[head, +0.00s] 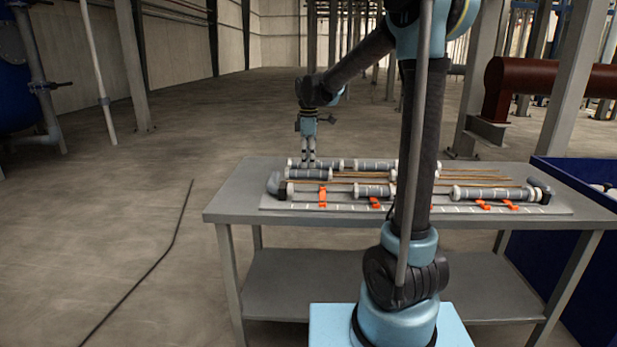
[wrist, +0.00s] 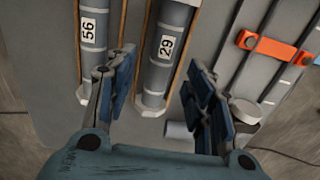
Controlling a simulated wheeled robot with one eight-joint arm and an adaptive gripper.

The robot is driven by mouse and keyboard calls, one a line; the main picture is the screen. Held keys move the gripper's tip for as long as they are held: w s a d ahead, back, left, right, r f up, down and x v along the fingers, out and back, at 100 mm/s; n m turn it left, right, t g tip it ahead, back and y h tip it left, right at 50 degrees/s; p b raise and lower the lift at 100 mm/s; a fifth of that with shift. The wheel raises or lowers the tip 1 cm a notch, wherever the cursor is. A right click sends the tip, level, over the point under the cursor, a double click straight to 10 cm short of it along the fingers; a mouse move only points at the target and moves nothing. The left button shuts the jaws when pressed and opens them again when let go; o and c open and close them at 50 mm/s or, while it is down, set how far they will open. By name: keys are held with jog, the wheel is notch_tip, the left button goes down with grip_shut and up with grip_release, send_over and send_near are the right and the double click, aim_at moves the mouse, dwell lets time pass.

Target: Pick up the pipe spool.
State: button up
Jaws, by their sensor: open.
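Several grey pipe spools with white end collars lie in rows on a board on the table. In the wrist view, a spool labelled 29 (wrist: 165,55) lies between my two open fingers, its near end collar showing. Another spool labelled 56 (wrist: 92,38) lies parallel to its left, beyond my left finger. My gripper (wrist: 160,75) is open and holds nothing. In the head view, my gripper (head: 309,160) points down over the left end of the spools. I cannot tell how far the fingertips are above the board, or which spool is meant.
The grey table (head: 235,205) stands on open concrete floor. Orange clips (head: 323,197) sit along the board's front; one shows right of my fingers in the wrist view (wrist: 272,48). A black elbow (head: 274,184) is at the left. A blue bin (head: 585,172) stands right of the table.

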aim_at(309, 174)
jog(key=shift+s+f, duration=0.1)
jog(key=shift+f, duration=2.15)
jog(key=shift+c, duration=0.6)
grip_shut()
